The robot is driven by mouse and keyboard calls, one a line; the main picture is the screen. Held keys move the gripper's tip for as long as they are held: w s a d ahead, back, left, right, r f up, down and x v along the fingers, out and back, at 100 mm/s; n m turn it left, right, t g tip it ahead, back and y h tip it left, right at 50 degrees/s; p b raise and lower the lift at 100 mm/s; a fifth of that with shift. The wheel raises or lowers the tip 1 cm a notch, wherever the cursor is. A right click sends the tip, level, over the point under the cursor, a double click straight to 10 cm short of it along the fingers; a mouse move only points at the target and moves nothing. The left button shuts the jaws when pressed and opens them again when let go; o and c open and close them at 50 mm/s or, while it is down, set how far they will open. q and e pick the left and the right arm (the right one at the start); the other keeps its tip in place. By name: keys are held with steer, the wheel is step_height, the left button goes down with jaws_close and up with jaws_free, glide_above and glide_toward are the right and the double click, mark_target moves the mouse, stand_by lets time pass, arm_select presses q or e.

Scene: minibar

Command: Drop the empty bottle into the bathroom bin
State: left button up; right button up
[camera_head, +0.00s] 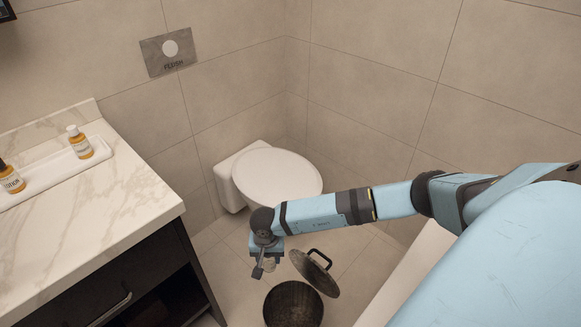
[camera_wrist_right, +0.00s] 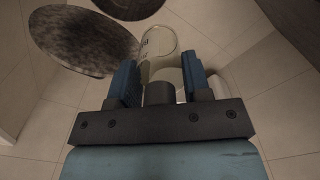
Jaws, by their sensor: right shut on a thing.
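My right gripper (camera_head: 262,264) is over the bathroom floor, just above and left of the bin in the picture. In the right wrist view the right gripper (camera_wrist_right: 160,82) is shut on the bottle (camera_wrist_right: 158,48), a clear, see-through one between the blue fingers. In the head view only a small pale bit of the bottle (camera_head: 270,266) shows beside the fingers. The dark woven bin (camera_head: 293,305) stands on the floor with its top open. Its round lid (camera_head: 316,273) with a handle is raised and tilted at the bin's far side. My left gripper is not in view.
The white toilet (camera_head: 277,178) is behind my right gripper. A marble counter (camera_head: 110,205) over a dark cabinet (camera_head: 150,285) is at the left, with a tray (camera_head: 50,178) of small amber bottles. A pale edge (camera_head: 410,270) is at the right, below my arm.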

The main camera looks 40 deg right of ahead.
arm_select(q)
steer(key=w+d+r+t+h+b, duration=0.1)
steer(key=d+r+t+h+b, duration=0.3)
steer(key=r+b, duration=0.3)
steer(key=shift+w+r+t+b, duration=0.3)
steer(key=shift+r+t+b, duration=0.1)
steer(key=shift+b, duration=0.4)
arm_select(e)
steer(key=s+d+f+m, duration=0.1)
steer(key=s+f, duration=0.3)
steer(key=f, duration=0.6)
steer(key=s+d+f+m, duration=0.1)
steer(key=s+d+f, duration=0.2)
steer(key=f, duration=0.8)
steer(key=shift+s+m, duration=0.4)
steer(key=shift+s, duration=0.65)
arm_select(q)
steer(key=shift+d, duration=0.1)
arm_select(e)
steer(key=shift+d+f, duration=0.1)
steer(key=o, duration=1)
steer(key=shift+o, duration=0.2)
